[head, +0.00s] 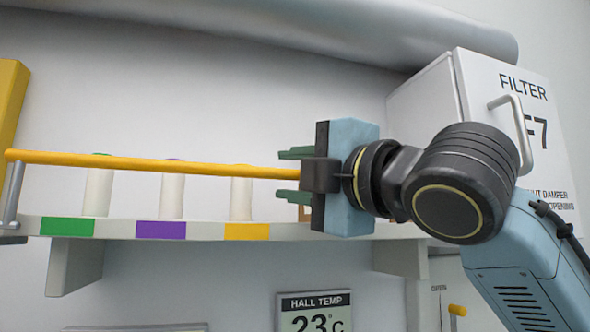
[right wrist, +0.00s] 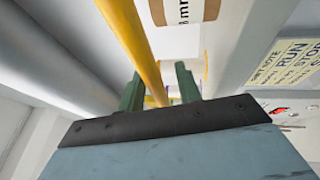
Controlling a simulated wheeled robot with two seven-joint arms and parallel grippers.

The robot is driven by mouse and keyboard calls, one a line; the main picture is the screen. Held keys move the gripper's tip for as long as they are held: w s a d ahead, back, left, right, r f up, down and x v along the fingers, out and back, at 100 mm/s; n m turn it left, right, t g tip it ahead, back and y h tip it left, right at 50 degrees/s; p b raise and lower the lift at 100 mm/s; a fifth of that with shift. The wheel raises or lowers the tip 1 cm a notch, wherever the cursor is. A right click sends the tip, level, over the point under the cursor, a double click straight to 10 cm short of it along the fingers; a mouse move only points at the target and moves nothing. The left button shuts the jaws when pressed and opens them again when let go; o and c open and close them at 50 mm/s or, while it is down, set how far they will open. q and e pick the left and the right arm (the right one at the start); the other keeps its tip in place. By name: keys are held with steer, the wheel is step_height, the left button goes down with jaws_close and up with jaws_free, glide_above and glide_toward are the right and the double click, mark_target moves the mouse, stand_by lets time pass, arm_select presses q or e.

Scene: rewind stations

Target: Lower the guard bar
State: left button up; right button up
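The guard bar (head: 150,163) is a long yellow rod running almost level across the front of a shelf, near the tops of the white spools. At its left end it meets a grey metal post (head: 14,195). My right gripper (head: 278,174) is at the bar's right end, one green finger above the bar and one below. In the right wrist view the bar (right wrist: 134,45) passes between the green fingers (right wrist: 158,70), with gaps visible beside it, so the gripper looks open around it. The bar's far right end is hidden by the gripper. My left gripper is not in view.
White spools (head: 172,195) stand on the pale shelf (head: 110,229), above green, purple and yellow labels. A white filter cabinet (head: 425,95) with a handle stands behind my right arm. A hall temperature display (head: 315,302) hangs below the shelf. A yellow panel (head: 10,100) is at far left.

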steer(key=shift+c, duration=0.2)
jaws_close()
stand_by(0.3)
